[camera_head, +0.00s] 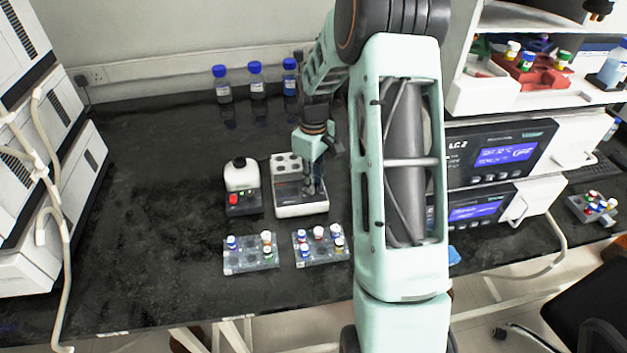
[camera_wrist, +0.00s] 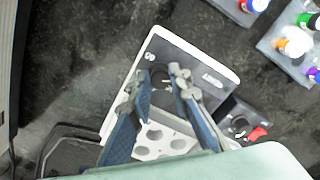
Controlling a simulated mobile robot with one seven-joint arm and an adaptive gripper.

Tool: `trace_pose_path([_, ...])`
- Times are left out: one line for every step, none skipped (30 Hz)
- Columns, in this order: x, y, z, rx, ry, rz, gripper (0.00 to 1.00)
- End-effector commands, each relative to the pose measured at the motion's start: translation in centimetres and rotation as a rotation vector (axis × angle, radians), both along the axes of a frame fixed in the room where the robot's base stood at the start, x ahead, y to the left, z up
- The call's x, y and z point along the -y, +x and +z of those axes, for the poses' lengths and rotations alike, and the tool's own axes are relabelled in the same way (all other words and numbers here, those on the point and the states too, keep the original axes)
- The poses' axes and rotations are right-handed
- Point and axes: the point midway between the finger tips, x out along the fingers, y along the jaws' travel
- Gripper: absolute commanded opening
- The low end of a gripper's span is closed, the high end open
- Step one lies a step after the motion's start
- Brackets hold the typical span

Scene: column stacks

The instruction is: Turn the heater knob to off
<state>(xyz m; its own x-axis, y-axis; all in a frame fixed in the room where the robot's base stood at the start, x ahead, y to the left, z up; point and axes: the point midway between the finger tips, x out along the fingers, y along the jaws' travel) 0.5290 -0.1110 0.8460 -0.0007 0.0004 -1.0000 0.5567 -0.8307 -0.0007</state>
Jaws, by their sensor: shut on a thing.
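The heater (camera_head: 287,209) is a white block with a dark front panel and round wells on top, standing on the black bench. The wrist view also shows the heater (camera_wrist: 222,68), with its wells below the gripper fingers. Its dark round knob (camera_wrist: 160,76) sits on the panel, partly hidden by the fingertips. My gripper (camera_head: 314,188) reaches down over the front of the heater. In the wrist view my gripper (camera_wrist: 157,82) has one finger on each side of the knob and is shut on it. The knob's pointer and marks are too small to read.
A small mixer (camera_head: 241,178) with a white top and red button stands close left of the heater. Two vial racks (camera_head: 250,262) (camera_head: 322,249) lie in front. Blue-capped bottles (camera_head: 256,80) stand behind. Stacked instruments (camera_head: 490,160) are at right. The bench's left part is clear.

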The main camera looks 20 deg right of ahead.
Motion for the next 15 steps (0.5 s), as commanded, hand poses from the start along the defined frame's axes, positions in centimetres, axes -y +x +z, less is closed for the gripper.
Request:
trace_pose_path([0.00,0.05,0.06,0.001,0.000,0.006,0.00])
trace_pose_path([0.01,0.06,0.06,0.001,0.000,0.009,0.00])
trace_pose_path([0.01,0.06,0.06,0.001,0.000,0.011,0.00])
trace_pose_path([0.01,0.06,0.05,0.001,0.000,0.012,0.00])
trace_pose_path([0.01,0.06,0.05,0.001,0.000,0.012,0.00])
trace_pose_path([0.01,0.06,0.05,0.001,0.000,0.013,0.00])
trace_pose_path([0.01,0.06,0.05,0.001,0.000,0.013,0.00])
trace_pose_path([0.01,0.06,0.05,0.001,0.000,0.013,0.00])
trace_pose_path([0.01,0.06,0.05,0.001,0.000,0.012,0.00])
trace_pose_path([0.01,0.06,0.05,0.001,0.000,0.012,0.00])
trace_pose_path([0.01,0.06,0.05,0.001,0.000,0.012,0.00])
trace_pose_path([0.01,0.06,0.05,0.001,0.000,0.012,0.00])
trace_pose_path([0.01,0.06,0.05,0.001,0.000,0.012,0.00])
trace_pose_path([0.01,0.06,0.05,0.001,0.000,0.012,0.19])
trace_pose_path([0.01,0.06,0.05,0.001,0.000,0.012,0.23])
